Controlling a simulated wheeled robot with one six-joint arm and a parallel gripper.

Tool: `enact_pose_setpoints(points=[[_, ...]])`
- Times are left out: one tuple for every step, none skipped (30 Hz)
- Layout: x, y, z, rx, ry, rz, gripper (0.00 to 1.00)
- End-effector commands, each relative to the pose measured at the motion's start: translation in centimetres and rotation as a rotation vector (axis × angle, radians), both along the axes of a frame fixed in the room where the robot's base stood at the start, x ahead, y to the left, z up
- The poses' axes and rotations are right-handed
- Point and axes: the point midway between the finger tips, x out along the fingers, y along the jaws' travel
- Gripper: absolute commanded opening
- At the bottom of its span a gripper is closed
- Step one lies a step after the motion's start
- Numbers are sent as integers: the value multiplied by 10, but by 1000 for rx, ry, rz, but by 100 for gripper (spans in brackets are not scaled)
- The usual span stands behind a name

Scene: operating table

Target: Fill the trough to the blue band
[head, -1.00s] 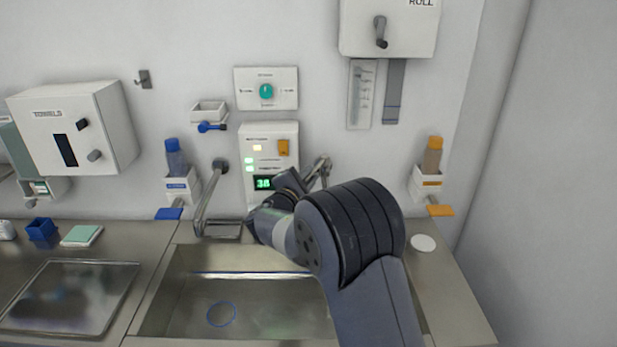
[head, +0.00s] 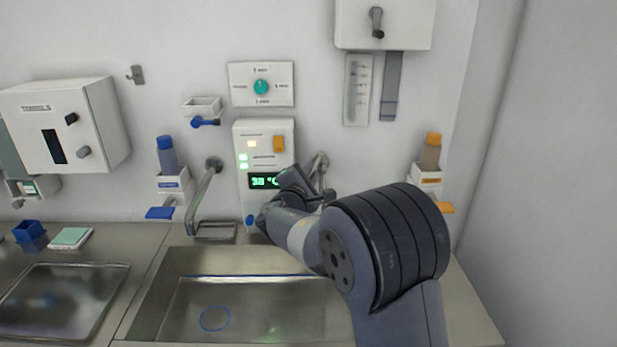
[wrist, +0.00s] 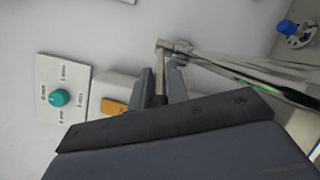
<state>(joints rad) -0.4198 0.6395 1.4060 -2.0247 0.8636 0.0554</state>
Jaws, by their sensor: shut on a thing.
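The steel trough (head: 250,262) is in the lower middle of the head view, with a thin blue band (head: 255,276) along its back wall. A blue ring (head: 215,318) shows at its bottom; I cannot tell the water level. A bent metal pipe (head: 205,190) stands at the trough's back left. A second metal fitting (head: 318,165) is on the wall at right, partly behind my arm. In the wrist view my gripper (wrist: 162,82) is shut on a slim metal bar (wrist: 160,65) of a wall fitting. In the head view my arm hides the fingers.
A control panel (head: 266,140) reading 38 °C and a teal dial (head: 261,87) are on the wall behind. Bottles in holders hang at left (head: 167,155) and right (head: 430,150). A towel box (head: 65,125) is at far left. My arm covers the trough's right side.

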Motion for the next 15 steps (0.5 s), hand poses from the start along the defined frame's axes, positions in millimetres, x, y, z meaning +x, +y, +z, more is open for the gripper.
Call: enact_pose_setpoints(points=[[0,0,4,0,-7,-1,0],[0,0,4,0,-7,-1,0],[0,0,4,0,-7,-1,0],[0,0,4,0,-7,-1,16],[0,0,4,0,-7,-1,19],[0,0,4,0,-6,-1,22],[0,0,4,0,-6,-1,25],[0,0,3,0,-6,-1,27],[0,0,3,1,-5,-1,30],[0,0,3,0,-4,-1,33],[0,0,2,0,-3,-1,33],[0,0,2,0,-3,-1,33],[0,0,2,0,-3,-1,33],[0,0,2,0,-3,-1,33],[0,0,2,0,-2,-1,33]])
